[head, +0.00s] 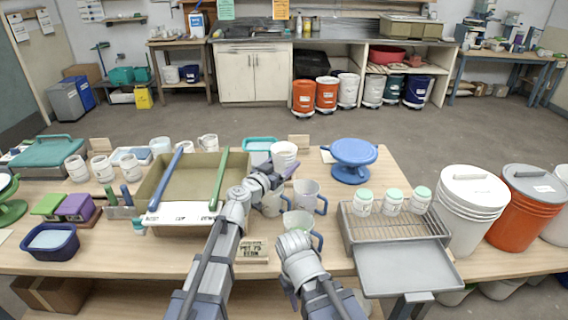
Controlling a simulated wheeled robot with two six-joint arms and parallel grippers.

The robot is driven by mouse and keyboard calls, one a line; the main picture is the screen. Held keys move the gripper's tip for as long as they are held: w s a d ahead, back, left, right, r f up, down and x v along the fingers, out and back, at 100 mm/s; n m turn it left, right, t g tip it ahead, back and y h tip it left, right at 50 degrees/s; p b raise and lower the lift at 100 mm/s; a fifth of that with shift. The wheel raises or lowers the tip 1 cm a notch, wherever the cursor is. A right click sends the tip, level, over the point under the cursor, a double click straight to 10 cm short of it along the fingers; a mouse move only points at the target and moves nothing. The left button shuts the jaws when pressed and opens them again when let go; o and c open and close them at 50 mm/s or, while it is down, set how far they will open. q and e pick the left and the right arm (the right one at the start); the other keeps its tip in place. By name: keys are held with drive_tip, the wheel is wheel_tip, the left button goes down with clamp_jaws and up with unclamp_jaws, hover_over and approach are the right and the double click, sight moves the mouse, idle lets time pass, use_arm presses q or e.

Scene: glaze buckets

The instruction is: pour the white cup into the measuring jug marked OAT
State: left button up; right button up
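Pale measuring jugs with blue-grey handles stand around the table's middle: one jug (307,193) behind my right wrist, another jug (299,220) just beyond it, and a third (272,205) beside my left wrist, partly covered. I cannot read which is marked OAT. A white cup-like vessel (284,154) is just beyond my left gripper (279,174); I cannot tell whether they touch. Other white cups (208,142) stand along the back left. My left fingers are too small and covered to judge. My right gripper (296,237) points at the near jug, its fingers hidden by its wrist.
A tan basin (147,190) with a blue and a green bar across it is left of my arms. A blue turntable (352,157) stands at the back right. A wire rack (345,232) with three lidded jars, a grey tray (405,268) and large buckets (471,205) fill the right.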

use_arm(q)
wheel_tip(320, 180, down, 3)
drive_tip(key=b, duration=0.2)
drive_tip(key=shift+f+b, duration=0.15)
drive_tip(key=shift+b, duration=0.2)
drive_tip(key=shift+s+d+r+n+p, duration=0.15)
drive_tip(key=shift+r+n+p, duration=0.3)
drive_tip(key=shift+p, duration=0.2)
drive_tip(key=shift+s+d+r+n+p, duration=0.3)
drive_tip(key=shift+n+p, duration=0.15)
drive_tip(key=shift+n, duration=0.5)
drive_tip(key=shift+s+d+r+n+g+p, duration=0.1)
drive_tip(key=shift+d+n+g+p, duration=0.1)
drive_tip(key=shift+n, duration=0.3)
drive_tip(key=shift+s+d+n+g+p, duration=0.1)
drive_tip(key=shift+n+g+p, duration=0.1)
drive_tip(key=shift+n, duration=0.3)
drive_tip(key=shift+f+n+b, duration=0.3)
drive_tip(key=shift+f+b, duration=0.3)
drive_tip(key=shift+s+f+n+b, duration=0.1)
drive_tip(key=shift+f+n+b, duration=0.2)
drive_tip(key=shift+d, duration=0.1)
